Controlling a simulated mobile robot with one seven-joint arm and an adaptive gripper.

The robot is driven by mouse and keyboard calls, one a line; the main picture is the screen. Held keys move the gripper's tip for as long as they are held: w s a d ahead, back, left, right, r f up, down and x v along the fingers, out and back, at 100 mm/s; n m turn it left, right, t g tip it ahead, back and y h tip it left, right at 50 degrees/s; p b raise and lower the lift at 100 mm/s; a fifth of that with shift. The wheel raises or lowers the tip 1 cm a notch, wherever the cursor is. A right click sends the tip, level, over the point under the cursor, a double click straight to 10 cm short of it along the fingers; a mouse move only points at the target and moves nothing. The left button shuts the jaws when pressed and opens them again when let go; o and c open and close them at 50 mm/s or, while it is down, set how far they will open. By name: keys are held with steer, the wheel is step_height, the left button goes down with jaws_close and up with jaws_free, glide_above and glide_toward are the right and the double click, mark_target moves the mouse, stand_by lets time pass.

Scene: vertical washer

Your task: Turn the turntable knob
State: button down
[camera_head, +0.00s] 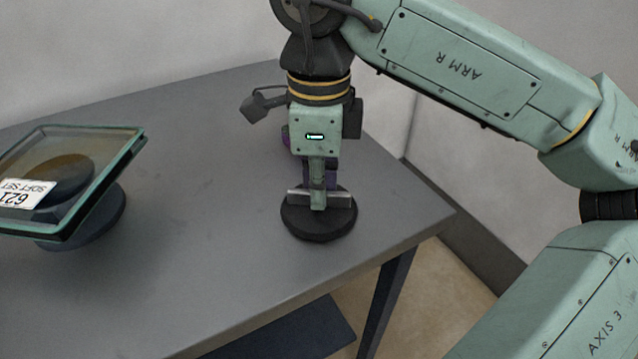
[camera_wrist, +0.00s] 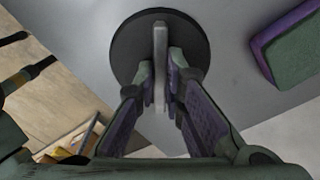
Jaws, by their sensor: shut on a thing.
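The turntable knob is a dark round disc (camera_head: 318,226) with a light grey upright bar (camera_head: 341,199) across its top, on the grey table near its right corner. In the wrist view the bar (camera_wrist: 160,50) stands on edge over the dark disc (camera_wrist: 128,50). My gripper (camera_head: 318,200) points down from above, its two fingers on either side of the bar. In the wrist view my gripper (camera_wrist: 162,85) is shut on the bar near its lower end. The fingers hide part of the bar and disc.
A tilted glass-topped panel (camera_head: 75,170) with a white label stands on a dark round base (camera_head: 95,225) at the left of the grey table (camera_head: 200,200). The table surface between it and the knob is clear. A purple and green block (camera_wrist: 290,45) shows at the right in the wrist view.

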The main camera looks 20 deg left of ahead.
steer(key=c, duration=1.7)
jaws_free()
step_height(320, 180, up, 12)
steer(key=shift+r, duration=0.1)
